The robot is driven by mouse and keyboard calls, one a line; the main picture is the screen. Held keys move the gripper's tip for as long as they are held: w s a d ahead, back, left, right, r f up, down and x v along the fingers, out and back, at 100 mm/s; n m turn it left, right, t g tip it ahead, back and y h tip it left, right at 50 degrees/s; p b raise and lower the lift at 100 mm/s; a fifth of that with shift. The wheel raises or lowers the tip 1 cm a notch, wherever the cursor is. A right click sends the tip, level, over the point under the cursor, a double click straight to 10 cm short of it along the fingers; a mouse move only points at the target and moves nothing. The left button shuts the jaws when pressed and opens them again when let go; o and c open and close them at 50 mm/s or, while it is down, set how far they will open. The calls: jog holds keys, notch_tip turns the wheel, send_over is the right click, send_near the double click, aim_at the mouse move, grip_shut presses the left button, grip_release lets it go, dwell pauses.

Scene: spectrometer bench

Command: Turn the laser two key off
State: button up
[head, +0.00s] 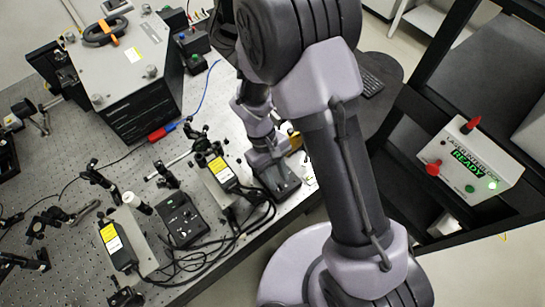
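My arm reaches down over the right edge of the optical bench, and my gripper (268,158) is low over a black control box (284,187). The gripper covers the upper part of this box, and no key shows on it. The fingers are too small and hidden to tell their opening or contact. A laser head with a yellow label (220,169) lies just left of this box. A second black control box (181,219) with small knobs stands further left, beside another yellow-labelled laser head (117,246). I cannot read which laser is number two.
Black cables (215,245) run along the bench's front edge. Optic mounts (95,175) stand on the perforated bench top (60,150). A large instrument (135,70) stands at the back. At right, a white interlock box (470,160) shows green "READY" and red controls.

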jog(key=p+v, duration=0.3)
jog(key=v, duration=1.2)
jog(key=shift+r, duration=0.25)
jog(key=shift+w, duration=0.15)
notch_tip(320, 180, up, 2)
jog(key=m+t+y+b, duration=0.45)
jog(key=m+b, duration=0.25)
jog(key=b, duration=0.7)
send_over(291, 188)
jog(key=s+d+f+m+t+b, duration=0.2)
jog(key=s+m+t+b, duration=0.2)
jog(key=s+t+b, duration=0.1)
jog(key=shift+s, duration=0.45)
jog(key=shift+d+r, duration=0.1)
